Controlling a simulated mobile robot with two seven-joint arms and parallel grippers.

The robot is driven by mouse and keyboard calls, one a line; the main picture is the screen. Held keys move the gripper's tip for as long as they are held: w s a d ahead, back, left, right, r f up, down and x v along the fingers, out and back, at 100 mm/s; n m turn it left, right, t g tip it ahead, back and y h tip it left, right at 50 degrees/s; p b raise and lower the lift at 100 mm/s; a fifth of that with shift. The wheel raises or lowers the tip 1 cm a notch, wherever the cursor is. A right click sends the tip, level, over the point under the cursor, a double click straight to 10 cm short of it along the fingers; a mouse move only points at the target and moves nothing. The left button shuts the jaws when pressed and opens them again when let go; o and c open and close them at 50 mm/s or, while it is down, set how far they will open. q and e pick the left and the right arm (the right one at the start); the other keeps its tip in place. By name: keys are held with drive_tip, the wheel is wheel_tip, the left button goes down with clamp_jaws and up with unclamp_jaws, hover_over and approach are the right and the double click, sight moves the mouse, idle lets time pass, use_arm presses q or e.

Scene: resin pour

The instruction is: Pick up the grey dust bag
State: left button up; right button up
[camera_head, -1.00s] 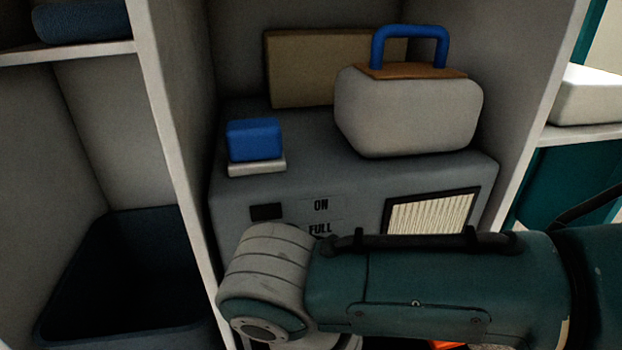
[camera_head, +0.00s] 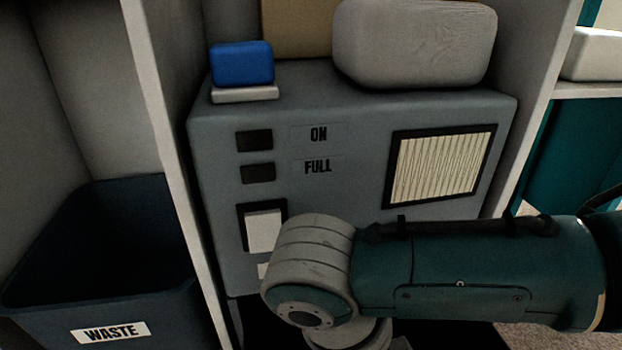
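A light grey, rounded bag-like body (camera_head: 415,45), which looks like the dust bag, rests on top of a grey machine (camera_head: 345,225). My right arm (camera_head: 470,265) comes in from the right, low in front of the machine. Its wrist end hides part of the machine's lower front. Neither gripper's fingers show.
A blue block (camera_head: 242,63) on a pale base (camera_head: 245,94) sits at the machine's top left. A brown box (camera_head: 295,30) stands behind. A dark WASTE bin (camera_head: 45,315) is at lower left. Upright panels (camera_head: 165,150) flank the machine closely.

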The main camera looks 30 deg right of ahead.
clamp_jaws()
idle(1.2)
